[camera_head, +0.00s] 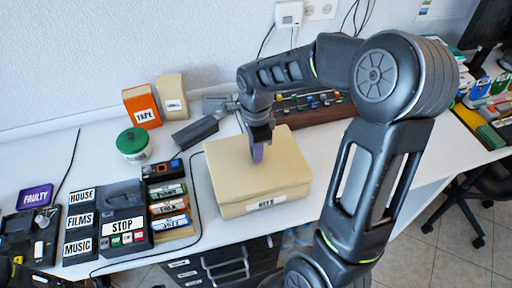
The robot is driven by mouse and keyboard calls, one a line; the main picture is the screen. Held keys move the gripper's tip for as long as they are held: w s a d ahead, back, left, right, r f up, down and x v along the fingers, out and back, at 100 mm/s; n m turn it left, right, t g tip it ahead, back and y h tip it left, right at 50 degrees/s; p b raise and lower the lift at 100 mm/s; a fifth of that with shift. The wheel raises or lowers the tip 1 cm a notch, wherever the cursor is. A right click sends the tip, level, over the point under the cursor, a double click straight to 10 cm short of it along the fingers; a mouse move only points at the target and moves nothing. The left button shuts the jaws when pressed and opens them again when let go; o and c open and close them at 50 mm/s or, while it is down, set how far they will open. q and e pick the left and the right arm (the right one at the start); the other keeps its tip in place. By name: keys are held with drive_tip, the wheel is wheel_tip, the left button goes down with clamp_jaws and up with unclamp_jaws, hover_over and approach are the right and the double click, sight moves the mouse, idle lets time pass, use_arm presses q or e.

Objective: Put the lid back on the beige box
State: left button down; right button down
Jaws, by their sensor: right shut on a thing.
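The beige box (265,206) stands on the white worktop, with a label on its front face. Its flat beige lid (285,165) covers the top; I see no clear gap at the front edge, but cannot tell whether it is fully seated. My right gripper (257,150) points down over the middle of the lid. It is shut on the lid, at a small purple part that looks like its handle; the fingers partly hide this.
A green-topped tub (133,145), an orange TAPE box (141,107) and a grey tool (195,131) stand left of the box. Labelled cassettes (169,208) lie close to its left side. A control panel (308,103) is behind it.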

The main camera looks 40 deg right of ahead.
drive_tip(key=shift+f+b, duration=0.65)
drive_tip(key=shift+f, duration=0.5)
drive_tip(key=shift+f+b, duration=0.1)
drive_tip(key=shift+b, duration=0.2)
idle(1.4)
drive_tip(key=c, duration=1.2)
unclamp_jaws()
drive_tip(key=shift+o, duration=0.4)
drive_tip(key=o, duration=0.4)
drive_tip(key=shift+o, duration=0.2)
